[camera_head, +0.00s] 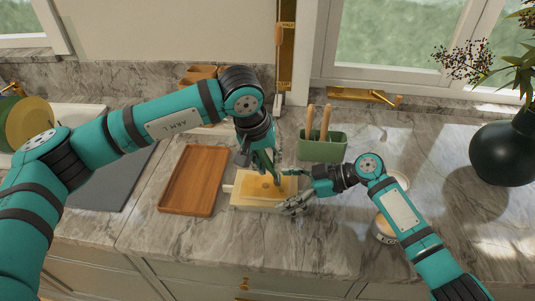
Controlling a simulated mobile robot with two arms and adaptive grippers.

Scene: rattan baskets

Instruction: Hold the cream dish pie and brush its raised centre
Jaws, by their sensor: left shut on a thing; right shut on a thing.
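The pie (258,187) has a golden top and sits in a rectangular cream dish (262,206) on the counter. A small handle of the dish sticks out at its left end. My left gripper (274,176) points down over the pie's upper right part. It is shut on a slim thing, apparently the brush, too small and covered to see clearly. Whether its tip touches the raised centre cannot be told. My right gripper (293,190) comes in from the right and is shut on the dish's right end, hiding that end.
A wooden tray (194,181) lies just left of the dish. A green holder (322,149) with two wooden handles stands behind right. A small bowl (382,232) is partly behind my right arm. A dark vase (503,153) stands far right.

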